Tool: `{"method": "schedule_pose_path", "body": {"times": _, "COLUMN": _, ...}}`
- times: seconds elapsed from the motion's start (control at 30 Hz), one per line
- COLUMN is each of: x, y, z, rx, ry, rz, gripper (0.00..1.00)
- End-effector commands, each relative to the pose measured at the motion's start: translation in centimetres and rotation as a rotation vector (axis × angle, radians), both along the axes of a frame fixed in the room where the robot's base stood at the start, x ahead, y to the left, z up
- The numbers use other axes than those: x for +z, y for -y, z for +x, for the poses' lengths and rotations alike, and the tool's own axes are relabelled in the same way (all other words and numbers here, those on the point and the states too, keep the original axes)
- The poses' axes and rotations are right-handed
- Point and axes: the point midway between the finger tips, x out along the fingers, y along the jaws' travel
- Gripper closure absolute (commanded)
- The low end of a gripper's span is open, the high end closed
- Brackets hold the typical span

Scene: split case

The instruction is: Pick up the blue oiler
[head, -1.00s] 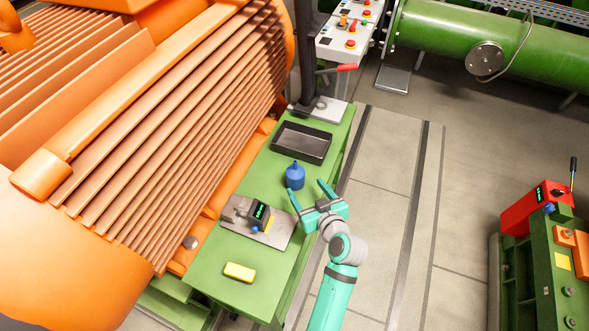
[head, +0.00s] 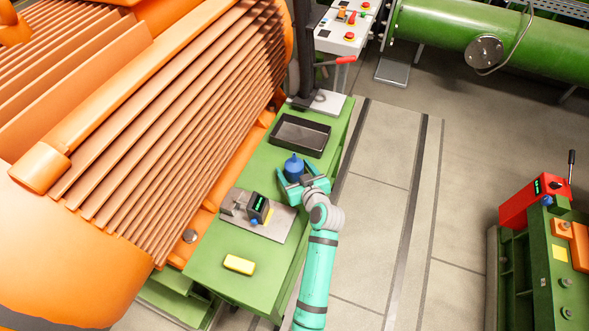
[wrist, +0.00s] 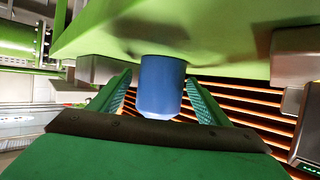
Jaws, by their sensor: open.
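The blue oiler (head: 293,166) stands upright on the green bench, between the black tray and the grey plate. In the head view my teal gripper (head: 293,182) is at the oiler, with a finger on either side of its body. The wrist view shows the oiler (wrist: 161,86) between my two open fingers (wrist: 158,98), with a gap visible on each side. Its lower part and base are partly hidden by my gripper in the head view.
The black tray (head: 322,147) lies behind the oiler. A grey plate (head: 277,229) with a small dark display device (head: 258,208) is in front, and a yellow block (head: 239,264) lies nearer. The large orange finned machine (head: 170,130) borders the bench on the left.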

Motion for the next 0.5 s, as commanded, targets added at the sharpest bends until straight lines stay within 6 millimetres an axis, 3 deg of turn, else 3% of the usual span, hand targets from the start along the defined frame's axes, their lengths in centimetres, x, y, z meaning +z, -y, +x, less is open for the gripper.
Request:
{"method": "schedule_pose_path", "body": {"times": 0.1, "x": 0.01, "y": 0.01, "z": -0.03, "rx": 0.0, "ry": 0.0, "rz": 0.0, "gripper": 0.3}}
{"method": "schedule_pose_path", "body": {"times": 0.3, "x": 0.02, "y": 0.01, "z": -0.03, "rx": 0.0, "ry": 0.0, "rz": 0.0, "gripper": 0.78}}
{"method": "schedule_pose_path", "body": {"times": 0.5, "x": 0.08, "y": 0.03, "z": -0.02, "rx": 0.0, "ry": 0.001, "rz": 0.0, "gripper": 0.79}}
